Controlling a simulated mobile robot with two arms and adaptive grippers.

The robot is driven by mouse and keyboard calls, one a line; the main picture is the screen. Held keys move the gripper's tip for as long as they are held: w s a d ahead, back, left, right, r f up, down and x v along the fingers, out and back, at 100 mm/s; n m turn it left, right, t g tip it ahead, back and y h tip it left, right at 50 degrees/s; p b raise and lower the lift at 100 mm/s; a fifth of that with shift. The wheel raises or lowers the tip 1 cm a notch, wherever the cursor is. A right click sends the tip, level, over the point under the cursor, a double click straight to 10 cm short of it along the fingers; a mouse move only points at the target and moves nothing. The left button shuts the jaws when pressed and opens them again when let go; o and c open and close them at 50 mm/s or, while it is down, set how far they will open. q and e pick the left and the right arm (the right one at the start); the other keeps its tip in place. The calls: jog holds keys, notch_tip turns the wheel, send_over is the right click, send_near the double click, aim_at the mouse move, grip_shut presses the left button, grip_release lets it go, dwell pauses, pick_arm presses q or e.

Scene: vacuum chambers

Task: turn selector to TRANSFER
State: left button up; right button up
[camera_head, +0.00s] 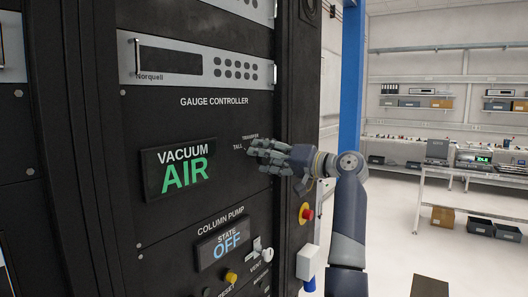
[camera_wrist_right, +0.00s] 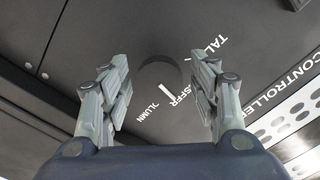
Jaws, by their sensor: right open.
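The selector, a dark round knob (camera_wrist_right: 160,76), shows in the right wrist view on the black panel. A white pointer mark on it lies between the lettering ending in "SFER" and the lettering ending in "UMN". My right gripper (camera_wrist_right: 161,68) is open in the right wrist view, with one finger on each side of the knob. I cannot tell whether the fingers touch it. My left gripper is out of view.
The VACUUM display (camera_head: 178,168) reads AIR, left of the gripper. Below are the column pump display (camera_head: 222,244), reading OFF, a yellow button (camera_head: 231,278) and a vent valve (camera_head: 262,252). A red emergency button (camera_head: 307,213) sits under my right wrist.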

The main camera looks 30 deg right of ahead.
jog(key=shift+w+a, duration=0.1)
jog(key=shift+w, duration=0.05)
jog(key=shift+c, duration=0.2)
jog(key=c, duration=1)
jog(key=shift+n+b, duration=0.7)
jog(key=shift+b, duration=0.05)
jog(key=shift+c, duration=0.3)
jog(key=shift+r, duration=0.15)
jog(key=o, duration=1.1)
jog(key=v, duration=1.2)
